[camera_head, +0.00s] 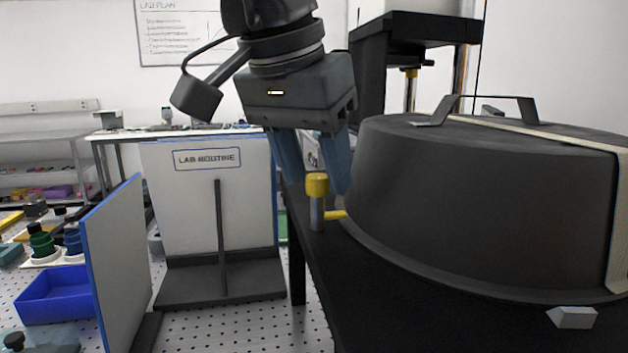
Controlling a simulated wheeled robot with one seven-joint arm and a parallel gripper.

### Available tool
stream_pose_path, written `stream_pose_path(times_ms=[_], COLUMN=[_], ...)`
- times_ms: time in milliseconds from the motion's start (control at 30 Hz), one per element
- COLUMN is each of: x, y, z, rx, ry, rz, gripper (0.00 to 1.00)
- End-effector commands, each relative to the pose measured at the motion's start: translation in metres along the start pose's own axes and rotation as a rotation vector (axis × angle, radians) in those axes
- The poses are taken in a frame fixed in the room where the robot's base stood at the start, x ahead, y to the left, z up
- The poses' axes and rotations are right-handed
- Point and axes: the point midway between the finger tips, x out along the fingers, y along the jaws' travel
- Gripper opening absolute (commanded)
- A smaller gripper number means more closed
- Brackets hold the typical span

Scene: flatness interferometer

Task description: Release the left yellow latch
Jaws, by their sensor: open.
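The left yellow latch (317,187) stands at the left edge of the black table, beside the round dark cover. It has a yellow cap on a grey post, and a short yellow arm reaches right toward the cover's base. My gripper (318,185) is open and points down at the latch. One blue finger is to the left of the latch cap and the other is to the right, partly behind it. I cannot tell whether either finger touches the cap.
The large dark cover (480,200) with a handle (485,100) and pale strap fills the right side. A black stand (400,60) rises behind it. A "Lab Routine" panel (215,210) and a blue bin (60,297) are at left.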

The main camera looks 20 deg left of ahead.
Motion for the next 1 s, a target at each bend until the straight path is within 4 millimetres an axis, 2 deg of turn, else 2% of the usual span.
stream_pose_path(times_ms=[233, 767, 1000], x=[0.0012, 0.0012, 0.0011], y=[0.0, -0.0001, -0.0004], z=[-0.0004, -0.0001, 0.0], rx=[0.0, -0.001, 0.011], ry=[0.0, 0.0, 0.0], rz=[0.0, 0.0, 0.005], gripper=[0.5, 0.0, 0.0])
